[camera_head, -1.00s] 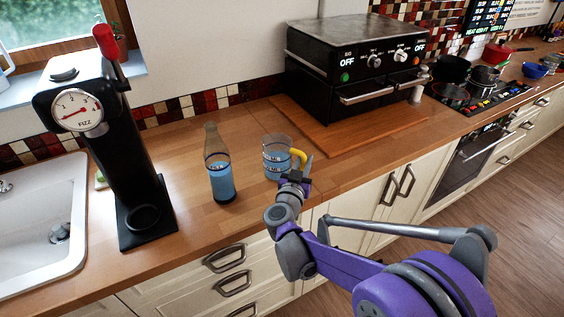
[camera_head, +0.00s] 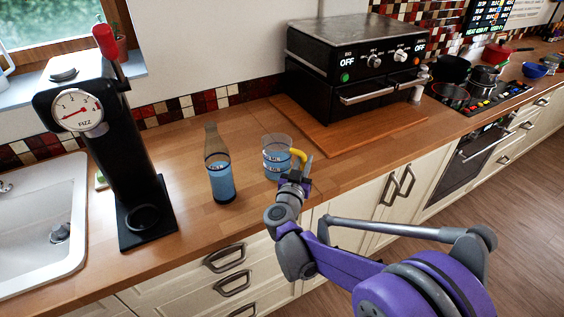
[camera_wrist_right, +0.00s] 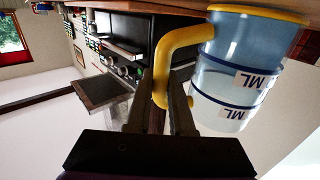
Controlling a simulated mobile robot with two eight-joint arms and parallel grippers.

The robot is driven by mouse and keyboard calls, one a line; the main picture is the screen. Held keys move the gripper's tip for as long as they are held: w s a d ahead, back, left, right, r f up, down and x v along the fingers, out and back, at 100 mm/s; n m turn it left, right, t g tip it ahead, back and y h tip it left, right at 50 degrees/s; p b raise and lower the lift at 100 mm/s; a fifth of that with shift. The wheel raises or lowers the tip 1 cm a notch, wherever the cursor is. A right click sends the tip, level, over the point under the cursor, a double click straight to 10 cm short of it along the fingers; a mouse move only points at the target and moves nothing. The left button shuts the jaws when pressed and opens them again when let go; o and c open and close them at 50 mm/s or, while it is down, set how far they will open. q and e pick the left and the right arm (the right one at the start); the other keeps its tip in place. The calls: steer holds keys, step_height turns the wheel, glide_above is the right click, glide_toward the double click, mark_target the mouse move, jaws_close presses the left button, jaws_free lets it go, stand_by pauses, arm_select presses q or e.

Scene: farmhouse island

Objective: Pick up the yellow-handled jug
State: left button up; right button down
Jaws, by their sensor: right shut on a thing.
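The jug (camera_head: 272,158) is clear with blue liquid, dark measuring marks and a yellow handle (camera_head: 299,157). It stands upright on the wooden counter in the head view. In the right wrist view the jug (camera_wrist_right: 238,75) fills the right side, and its yellow handle (camera_wrist_right: 163,62) runs down to my fingers. My right gripper (camera_head: 304,172) is shut on the handle; its two fingers also show in the wrist view (camera_wrist_right: 168,105). I cannot tell whether the jug's base touches the counter. My left gripper is out of view.
A bottle of blue liquid (camera_head: 220,170) stands just left of the jug. A black fizz machine (camera_head: 135,170) and a white sink (camera_head: 45,225) are further left. A black oven (camera_head: 350,75) sits on a wooden board (camera_head: 345,137) behind. The counter's front edge is close.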

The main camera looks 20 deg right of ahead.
steer(key=shift+r, duration=0.15)
step_height(320, 180, up, 10)
steer(key=shift+f+p, duration=0.1)
steer(key=shift+p, duration=0.4)
steer(key=c, duration=1.3)
jaws_free()
jaws_close()
